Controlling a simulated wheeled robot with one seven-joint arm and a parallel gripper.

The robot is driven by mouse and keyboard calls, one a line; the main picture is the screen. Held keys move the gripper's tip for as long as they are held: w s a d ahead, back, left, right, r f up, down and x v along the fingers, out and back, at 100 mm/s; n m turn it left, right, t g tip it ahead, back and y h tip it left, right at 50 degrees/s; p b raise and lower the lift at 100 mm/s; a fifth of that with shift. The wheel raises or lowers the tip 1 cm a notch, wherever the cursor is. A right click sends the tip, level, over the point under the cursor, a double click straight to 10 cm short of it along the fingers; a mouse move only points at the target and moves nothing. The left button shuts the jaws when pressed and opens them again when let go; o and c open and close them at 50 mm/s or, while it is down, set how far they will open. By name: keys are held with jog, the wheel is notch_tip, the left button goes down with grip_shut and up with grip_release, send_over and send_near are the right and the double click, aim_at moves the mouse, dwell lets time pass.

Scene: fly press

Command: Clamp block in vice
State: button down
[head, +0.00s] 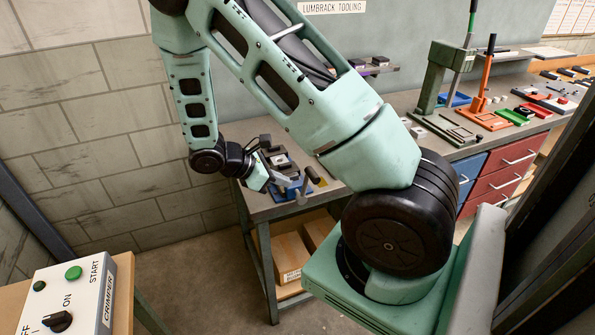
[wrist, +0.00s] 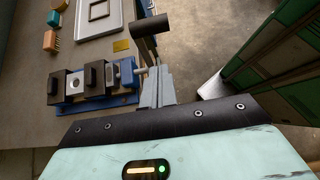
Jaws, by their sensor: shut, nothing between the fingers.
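The vice sits near the bench end, with a blue base (wrist: 100,103) and dark jaws (wrist: 57,86); its blue base also shows in the head view (head: 292,191). A light grey block with a round mark (wrist: 75,84) sits between two dark jaw pieces. I cannot tell whether both jaws touch it. At the vice's right end a screw rod leads to a crank with a dark cylindrical grip (wrist: 149,25). My gripper (wrist: 157,75) is shut and empty, beside the crank at the vice's right end. It also shows in the head view (head: 290,187). Contact with the crank is unclear.
A white tray (wrist: 84,27), an orange block (wrist: 50,40) and a teal piece (wrist: 55,18) lie beyond the vice. A green press (head: 438,80) and an orange press (head: 484,90) stand farther along the bench. A crimper control box (head: 70,295) is at lower left.

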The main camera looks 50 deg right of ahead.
jog(key=shift+s+d+f+p, duration=0.1)
jog(key=shift+s+d+p, duration=0.5)
jog(key=shift+d, duration=0.4)
jog(key=shift+s+d+p, duration=0.35)
jog(key=shift+s+d, duration=0.3)
jog(key=shift+d, duration=0.35)
jog(key=shift+s+d+b, duration=0.35)
jog(key=shift+s+d, duration=0.1)
jog(key=shift+d, duration=0.35)
jog(key=shift+a, duration=0.1)
jog(key=b, duration=0.2)
send_near(309, 176)
jog(key=a, duration=0.1)
jog(key=w+a+r, duration=0.2)
jog(key=a, duration=0.1)
jog(key=shift+w+r, duration=0.15)
